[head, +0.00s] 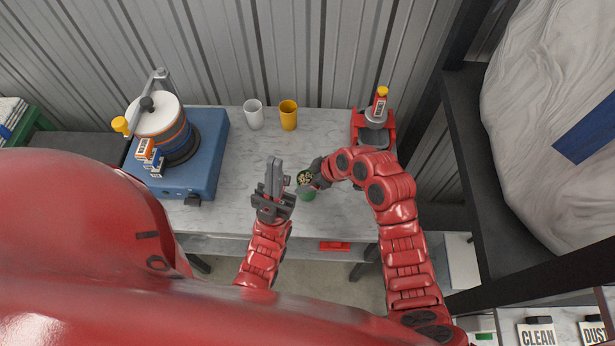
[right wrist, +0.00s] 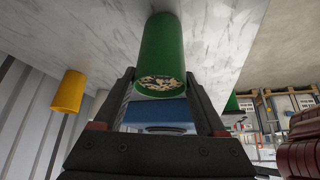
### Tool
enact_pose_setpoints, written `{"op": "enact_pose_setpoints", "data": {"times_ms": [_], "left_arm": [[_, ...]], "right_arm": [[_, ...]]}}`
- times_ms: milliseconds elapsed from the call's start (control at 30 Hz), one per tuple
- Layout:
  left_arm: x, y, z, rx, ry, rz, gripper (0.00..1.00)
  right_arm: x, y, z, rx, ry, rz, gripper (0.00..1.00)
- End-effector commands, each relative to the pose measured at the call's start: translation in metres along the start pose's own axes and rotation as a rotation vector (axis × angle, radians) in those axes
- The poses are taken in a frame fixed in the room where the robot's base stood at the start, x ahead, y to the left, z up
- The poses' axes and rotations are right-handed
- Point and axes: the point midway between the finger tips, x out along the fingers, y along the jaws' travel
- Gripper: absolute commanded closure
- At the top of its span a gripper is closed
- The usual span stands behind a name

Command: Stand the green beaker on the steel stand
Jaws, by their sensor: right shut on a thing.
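The green beaker (head: 308,195) is over the front part of the grey worktop, mouth up, with speckled contents in it. My right gripper (head: 312,180) is shut on it. In the right wrist view the beaker (right wrist: 160,50) is between the two fingers, with the worktop behind its far end. I cannot tell whether its base touches the worktop. My left gripper (head: 274,173) is just left of the beaker, apart from it, with its fingers pointing to the back; I cannot tell whether it is open. I cannot make out the steel stand for certain.
A white cup (head: 253,115) and a yellow cup (head: 288,115) stand at the back of the worktop (head: 235,165). A blue unit (head: 208,150) carrying a white-topped pot (head: 158,117) is at left. A red device (head: 358,127) stands at the back right. Black shelving (head: 462,120) closes the right side.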

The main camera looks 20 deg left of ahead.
Motion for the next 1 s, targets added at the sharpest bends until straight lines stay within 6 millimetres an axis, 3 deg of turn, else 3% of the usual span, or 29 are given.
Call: {"op": "enact_pose_setpoints", "data": {"times_ms": [100, 133, 267, 600, 667, 833, 1000], "left_arm": [[-0.005, 0.000, 0.001, 0.000, 0.000, 0.000, 1.00], [-0.004, 0.000, 0.001, 0.000, 0.000, 0.000, 1.00], [-0.004, 0.000, 0.001, 0.000, 0.000, 0.000, 1.00], [0.002, 0.000, 0.000, 0.000, 0.000, 0.000, 1.00], [-0.005, 0.000, 0.001, 0.000, 0.000, 0.000, 1.00], [-0.017, 0.001, 0.003, 0.000, 0.000, 0.000, 1.00], [-0.030, 0.002, 0.005, 0.000, 0.000, 0.000, 1.00]], "right_arm": [[0.003, 0.000, 0.002, 0.000, 0.001, 0.001, 0.87], [0.002, 0.000, 0.002, 0.001, 0.001, 0.000, 0.23], [0.002, 0.000, 0.001, 0.001, 0.000, 0.001, 0.00], [-0.003, 0.001, -0.001, 0.001, 0.000, 0.001, 0.00], [-0.006, 0.002, 0.001, 0.003, 0.004, 0.003, 0.00], [-0.032, 0.003, 0.003, 0.002, 0.004, 0.008, 0.00], [-0.072, 0.003, 0.001, 0.001, 0.007, 0.008, 0.00]]}}
